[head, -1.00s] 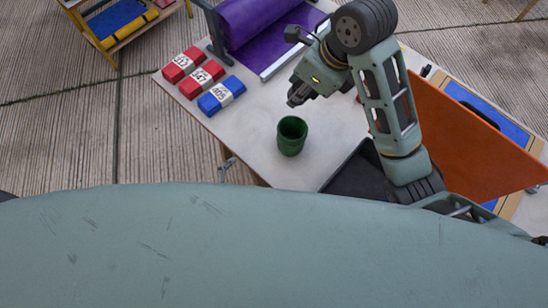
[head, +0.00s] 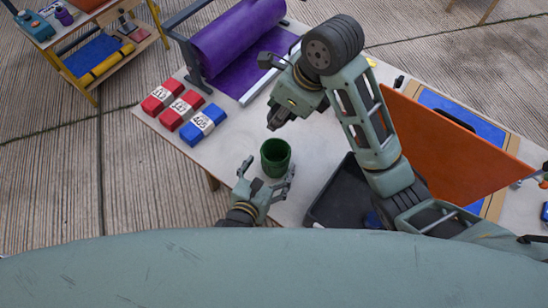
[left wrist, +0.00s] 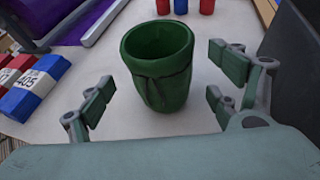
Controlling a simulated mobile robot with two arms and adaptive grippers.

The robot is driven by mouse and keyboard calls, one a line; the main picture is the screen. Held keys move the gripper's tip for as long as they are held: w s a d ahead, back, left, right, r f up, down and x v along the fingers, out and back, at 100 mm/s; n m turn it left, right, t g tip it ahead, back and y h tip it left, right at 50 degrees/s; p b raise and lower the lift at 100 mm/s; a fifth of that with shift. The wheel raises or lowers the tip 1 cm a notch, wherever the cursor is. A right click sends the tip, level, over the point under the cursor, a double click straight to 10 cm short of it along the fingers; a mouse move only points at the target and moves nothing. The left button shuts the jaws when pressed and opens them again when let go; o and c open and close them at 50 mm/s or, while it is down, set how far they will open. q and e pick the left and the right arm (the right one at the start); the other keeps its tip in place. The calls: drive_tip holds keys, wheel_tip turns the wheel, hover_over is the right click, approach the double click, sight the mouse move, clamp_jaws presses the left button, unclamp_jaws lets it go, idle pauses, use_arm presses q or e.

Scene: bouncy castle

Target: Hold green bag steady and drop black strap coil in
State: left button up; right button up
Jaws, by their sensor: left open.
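The green bag (head: 276,158), an open-topped dark green pouch, stands upright on the pale table near its front edge. In the left wrist view the bag (left wrist: 158,75) is empty as far as I can see into it. My left gripper (head: 267,175) is open at the near side of the bag, with one finger toward each side and visible gaps between fingers and bag. My right gripper (head: 278,116) hangs above the table just beyond the bag, pointing down. Its fingertips are dark and small, so what they hold is unclear. I cannot make out the black strap coil.
A black tray (head: 327,212) lies right of the bag, with an orange panel (head: 450,135) beyond it. Red and blue labelled packs (head: 203,124) lie at the left table edge. A purple roll (head: 238,38) is at the back. Bare table surrounds the bag.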

sight(279, 150)
use_arm(q)
drive_tip(key=shift+x, duration=2.75)
drive_tip(key=shift+c, duration=0.3)
